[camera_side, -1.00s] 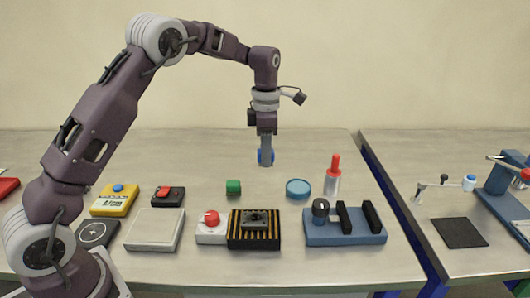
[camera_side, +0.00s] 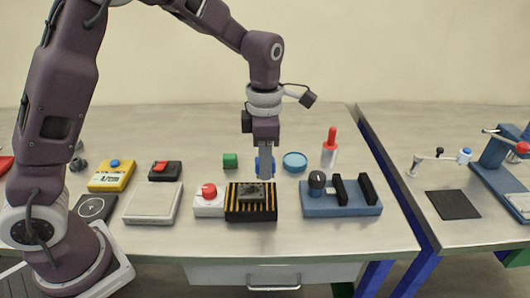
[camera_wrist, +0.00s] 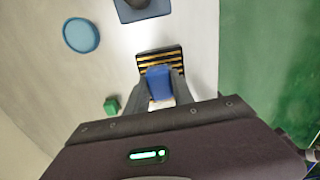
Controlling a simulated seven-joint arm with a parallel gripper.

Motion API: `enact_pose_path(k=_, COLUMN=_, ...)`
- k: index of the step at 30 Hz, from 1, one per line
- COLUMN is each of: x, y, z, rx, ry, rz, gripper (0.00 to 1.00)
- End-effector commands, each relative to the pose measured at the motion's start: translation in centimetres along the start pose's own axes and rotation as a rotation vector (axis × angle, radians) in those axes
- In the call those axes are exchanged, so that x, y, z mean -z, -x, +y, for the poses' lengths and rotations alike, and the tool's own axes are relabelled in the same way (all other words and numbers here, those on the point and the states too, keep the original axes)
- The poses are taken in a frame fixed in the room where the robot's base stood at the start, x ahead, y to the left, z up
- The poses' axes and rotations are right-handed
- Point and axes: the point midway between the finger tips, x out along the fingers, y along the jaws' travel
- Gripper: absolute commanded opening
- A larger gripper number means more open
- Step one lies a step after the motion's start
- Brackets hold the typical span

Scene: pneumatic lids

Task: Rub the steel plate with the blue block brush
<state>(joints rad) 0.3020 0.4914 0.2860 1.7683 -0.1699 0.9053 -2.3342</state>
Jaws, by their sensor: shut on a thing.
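My gripper (camera_side: 265,172) is shut on the blue block brush (camera_wrist: 160,84). In the side view its blue shows at both sides of the fingers. A grey metal plate (camera_side: 247,193), which looks like the steel plate, lies on a black base with yellow stripes (camera_side: 250,213). The gripper is above the rear right part of that base. In the wrist view the brush covers part of the striped base (camera_wrist: 160,54). A pale patch shows below the brush between the fingers. I cannot tell whether the brush touches the plate.
A white box with a red knob (camera_side: 208,200) adjoins the striped base on the left. A blue fixture with black uprights (camera_side: 340,208) stands to the right. A green cube (camera_side: 230,160), a round blue dish (camera_side: 295,161) and a red-topped bottle (camera_side: 330,150) stand behind.

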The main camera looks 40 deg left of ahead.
Motion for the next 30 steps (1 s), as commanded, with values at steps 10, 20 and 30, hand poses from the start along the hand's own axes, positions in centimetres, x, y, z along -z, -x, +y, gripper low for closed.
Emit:
enact_pose_path(k=10, x=0.1, y=-3.2, z=0.0, rx=0.002, ry=0.000, rz=0.002, gripper=0.00)
enact_pose_path(k=20, x=1.8, y=-5.2, z=0.1, rx=0.002, ry=0.001, rz=0.001, gripper=0.00)
enact_pose_path(k=30, x=4.9, y=-5.1, z=0.2, rx=0.002, ry=0.002, rz=0.002, gripper=0.00)
